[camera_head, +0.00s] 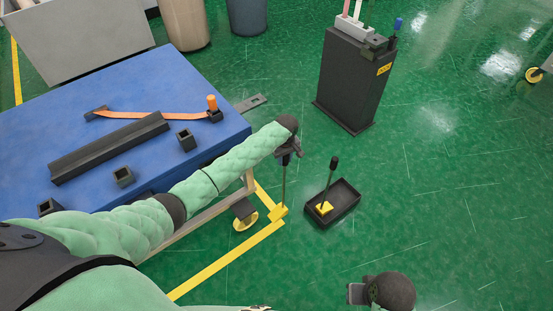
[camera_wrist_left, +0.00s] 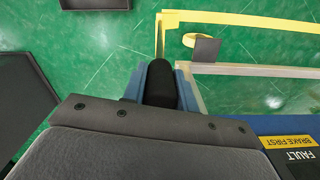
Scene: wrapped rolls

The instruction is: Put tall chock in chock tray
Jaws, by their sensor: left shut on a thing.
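My left gripper (camera_head: 287,156) is shut on the upper end of a tall chock, a thin dark rod (camera_head: 284,184) with a yellow wedge (camera_head: 278,212) at its foot. The chock hangs about upright beside the cart; I cannot tell if its foot touches the floor. In the left wrist view its black handle (camera_wrist_left: 160,85) sits between the blue fingers. The black chock tray (camera_head: 347,207) lies on the floor just right of it, apart. Another yellow chock (camera_head: 325,207) with an upright rod stands in the tray. My right gripper (camera_head: 358,294) shows partly at the bottom; its fingers are unclear.
A blue-topped cart (camera_head: 80,115) with a black rail (camera_head: 108,148), small black blocks and an orange strap (camera_head: 155,115) fills the left. Its caster (camera_head: 246,220) and yellow floor lines are near the chock. A black cabinet (camera_head: 352,80) stands behind the tray.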

